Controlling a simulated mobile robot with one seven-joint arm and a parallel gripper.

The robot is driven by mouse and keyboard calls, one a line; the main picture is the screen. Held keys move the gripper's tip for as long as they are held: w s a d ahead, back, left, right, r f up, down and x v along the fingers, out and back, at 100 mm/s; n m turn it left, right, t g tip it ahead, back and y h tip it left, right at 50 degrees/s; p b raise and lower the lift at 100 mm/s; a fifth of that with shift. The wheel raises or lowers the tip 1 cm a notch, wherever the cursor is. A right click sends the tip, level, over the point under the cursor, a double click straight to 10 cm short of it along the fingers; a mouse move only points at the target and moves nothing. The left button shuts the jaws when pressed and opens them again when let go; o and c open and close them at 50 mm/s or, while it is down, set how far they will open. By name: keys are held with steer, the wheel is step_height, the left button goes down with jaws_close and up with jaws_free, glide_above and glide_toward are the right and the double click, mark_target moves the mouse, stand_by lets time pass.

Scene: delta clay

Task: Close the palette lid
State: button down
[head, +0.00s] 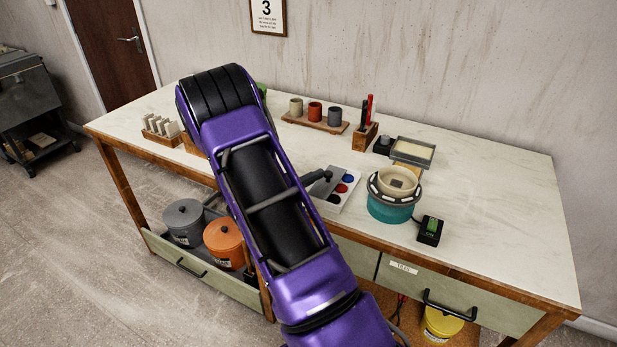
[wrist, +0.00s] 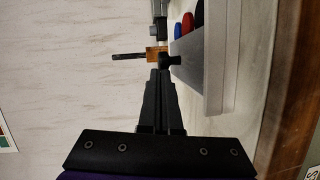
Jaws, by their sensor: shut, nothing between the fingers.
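The white palette (head: 353,190) lies on the worktable, with blue, red and black paint wells showing. Its grey lid (head: 317,190) is at the left of these wells, partly behind my arm; the wells are uncovered. In the wrist view the lid (wrist: 197,75) stands out from the pale palette tray (wrist: 232,60), with blue and red paint beyond it. A dark knob (wrist: 170,61) sits on the lid. My gripper (wrist: 160,72) is shut and empty, its tips right at the knob; I cannot tell whether they touch. My gripper (head: 318,178) also shows in the head view.
Right of the palette stands a teal wheel (head: 390,208) with a bowl (head: 398,180) on it, and a black switch box (head: 430,231). Behind are a tool block (head: 365,137) and a board with several cups (head: 315,113). The table's front right is clear.

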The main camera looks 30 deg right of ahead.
mark_target(330, 191)
steer(key=s+d+b, duration=0.2)
steer(key=s, duration=0.1)
steer(key=shift+s+f, duration=0.15)
steer(key=shift+s, duration=0.15)
steer(key=shift+s+d, duration=0.15)
steer(key=shift+s, duration=0.05)
